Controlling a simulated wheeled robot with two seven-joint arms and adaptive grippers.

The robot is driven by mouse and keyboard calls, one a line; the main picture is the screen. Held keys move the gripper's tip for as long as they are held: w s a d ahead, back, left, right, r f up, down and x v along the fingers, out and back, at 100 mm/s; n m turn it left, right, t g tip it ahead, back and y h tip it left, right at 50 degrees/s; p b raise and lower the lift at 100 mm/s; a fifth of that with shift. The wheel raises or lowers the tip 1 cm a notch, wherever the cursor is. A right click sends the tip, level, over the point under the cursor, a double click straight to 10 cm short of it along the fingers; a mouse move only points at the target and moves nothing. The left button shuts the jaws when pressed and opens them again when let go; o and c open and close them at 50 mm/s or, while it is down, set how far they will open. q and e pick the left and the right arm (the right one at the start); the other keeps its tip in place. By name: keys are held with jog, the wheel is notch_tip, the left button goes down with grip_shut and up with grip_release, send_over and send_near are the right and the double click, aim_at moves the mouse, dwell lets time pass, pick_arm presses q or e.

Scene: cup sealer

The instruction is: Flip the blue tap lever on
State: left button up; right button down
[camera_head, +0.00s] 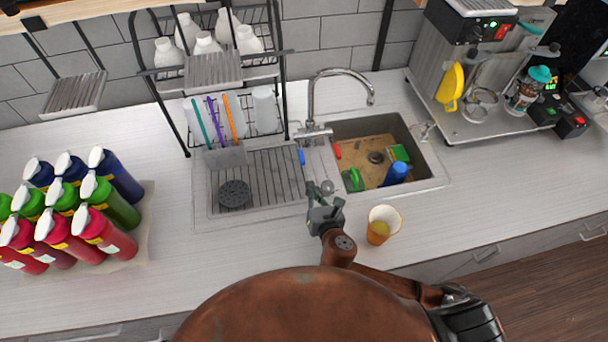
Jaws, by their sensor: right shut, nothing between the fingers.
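The blue tap lever (301,157) is on the left side of the tap's base, and a red lever (337,150) is on the right side. The chrome tap (312,108) arches over the sink (358,128). My right gripper (320,188) is shut and empty, just in front of the sink's divider. It is below the blue lever in the picture and apart from it. My left gripper is not in view.
An orange cup (382,224) stands right of my right gripper. A drying rack (272,180) lies left of the sink. Colored bottles (105,203) stand at the left, and a coffee machine (470,75) stands at the back right. The front left counter is clear.

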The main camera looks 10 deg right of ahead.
jog(key=shift+w+a, duration=0.1)
jog(key=shift+a, duration=0.05)
send_near(300, 149)
jog(key=f, duration=0.2)
jog(key=w+f, duration=0.1)
jog(key=w+a+f, duration=0.1)
jog(key=f, duration=0.1)
jog(key=shift+f, duration=0.3)
